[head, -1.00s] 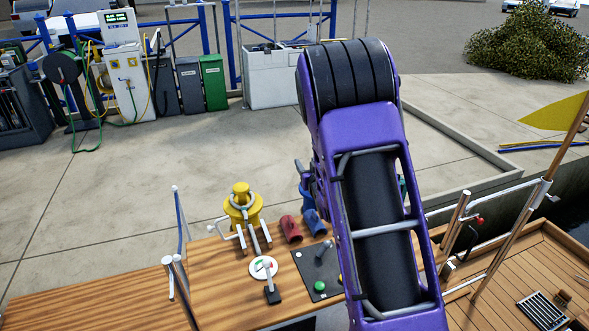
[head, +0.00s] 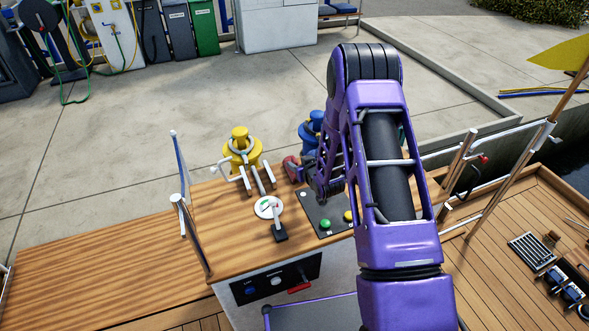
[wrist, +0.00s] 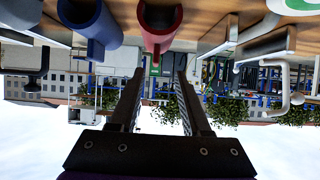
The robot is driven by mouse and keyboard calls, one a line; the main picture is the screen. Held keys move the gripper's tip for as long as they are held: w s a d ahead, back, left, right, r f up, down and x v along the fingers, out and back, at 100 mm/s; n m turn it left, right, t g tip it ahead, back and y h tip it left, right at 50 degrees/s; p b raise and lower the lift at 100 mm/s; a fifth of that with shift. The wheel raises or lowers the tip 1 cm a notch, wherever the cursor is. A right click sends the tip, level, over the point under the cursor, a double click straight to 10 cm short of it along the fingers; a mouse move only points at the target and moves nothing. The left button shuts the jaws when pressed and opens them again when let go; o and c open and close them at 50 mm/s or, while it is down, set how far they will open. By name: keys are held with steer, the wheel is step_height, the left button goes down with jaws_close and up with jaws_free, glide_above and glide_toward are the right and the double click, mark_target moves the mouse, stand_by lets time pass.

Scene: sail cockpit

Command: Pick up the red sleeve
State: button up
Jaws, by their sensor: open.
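The red sleeve (head: 290,167) lies on the wooden console top (head: 225,200), partly hidden by my arm in the head view. In the wrist view, which is upside down, the red sleeve (wrist: 160,36) is a hollow tube with its open end toward me. My gripper (wrist: 160,76) is open and empty, its two fingers pointing toward the sleeve, one to each side of its line. The sleeve appears beyond the fingertips, not between them.
A blue sleeve (wrist: 92,28) lies close beside the red one. A yellow winch (head: 241,153) stands left of it and a blue winch (head: 311,132) behind. A black panel with buttons (head: 325,222) and a lever on a white disc (head: 269,208) are in front.

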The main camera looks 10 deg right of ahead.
mark_target(295, 160)
steer(key=shift+d+b+x, duration=0.15)
steer(key=shift+b+x, duration=0.05)
steer(key=shift+x, duration=1.3)
steer(key=shift+d+b+x, duration=0.15)
steer(key=shift+b+x, duration=0.05)
steer(key=shift+x, duration=1.35)
jaws_close()
